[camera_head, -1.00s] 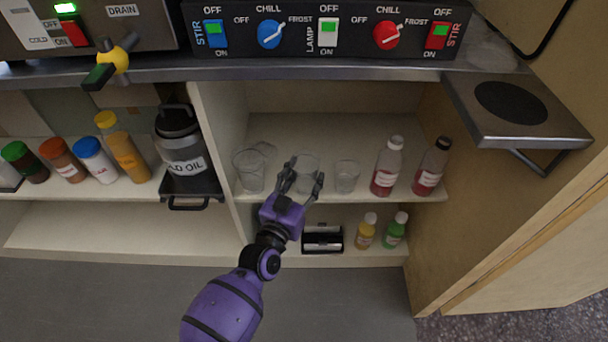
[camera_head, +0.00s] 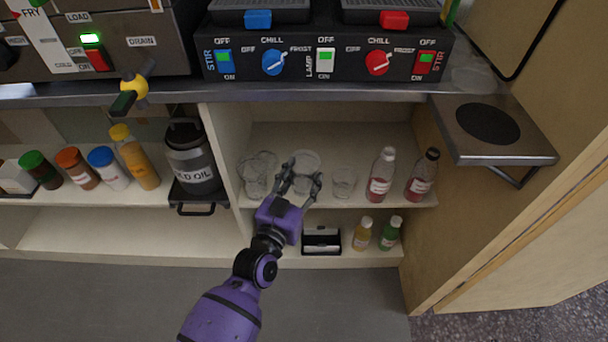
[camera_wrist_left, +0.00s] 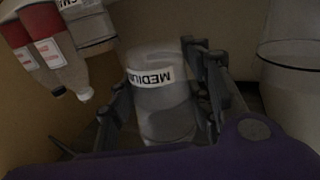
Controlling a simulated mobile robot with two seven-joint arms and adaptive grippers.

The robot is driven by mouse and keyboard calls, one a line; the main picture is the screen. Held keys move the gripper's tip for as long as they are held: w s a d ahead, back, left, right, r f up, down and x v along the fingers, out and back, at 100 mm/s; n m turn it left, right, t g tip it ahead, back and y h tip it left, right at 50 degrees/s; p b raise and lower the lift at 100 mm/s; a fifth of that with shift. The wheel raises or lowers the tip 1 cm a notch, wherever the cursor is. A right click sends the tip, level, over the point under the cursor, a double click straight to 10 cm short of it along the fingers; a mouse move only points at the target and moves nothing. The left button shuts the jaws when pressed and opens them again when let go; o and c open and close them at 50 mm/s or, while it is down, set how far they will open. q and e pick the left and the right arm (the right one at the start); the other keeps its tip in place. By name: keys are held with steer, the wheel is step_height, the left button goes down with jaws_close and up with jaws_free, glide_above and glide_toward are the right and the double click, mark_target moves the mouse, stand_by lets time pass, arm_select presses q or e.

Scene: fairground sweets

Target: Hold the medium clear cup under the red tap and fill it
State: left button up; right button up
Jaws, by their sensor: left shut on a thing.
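The medium clear cup (camera_head: 306,160) is at the middle of the upper shelf in the head view, and its MEDIUM label (camera_wrist_left: 150,76) shows in the left wrist view. My left gripper (camera_head: 303,180) is shut on it, with fingers on both sides of the cup. The cup looks upright and empty; whether its base is clear of the shelf is hidden. The red tap (camera_head: 394,20) is at the top right, above the counter, over the panel with the red knob (camera_head: 377,63). My right gripper is not in view.
Larger clear cups (camera_head: 256,178) stand left of the held cup and a smaller clear cup (camera_head: 343,183) right of it. Two red-syrup bottles (camera_head: 380,178) stand farther right. The counter edge (camera_head: 300,93) overhangs the shelf. A round-plated side stand (camera_head: 488,124) juts out right.

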mark_target(309, 177)
arm_select(q)
steer(key=s+r+p, duration=0.1)
steer(key=s, duration=0.2)
steer(key=s+r, duration=0.2)
steer(key=s+r+p, duration=0.1)
steer(key=s+r, duration=0.1)
steer(key=s, duration=0.1)
steer(key=shift+s+a+p, duration=0.35)
steer(key=shift+a, duration=0.05)
steer(key=shift+s+r, duration=0.1)
steer(key=shift+s, duration=0.55)
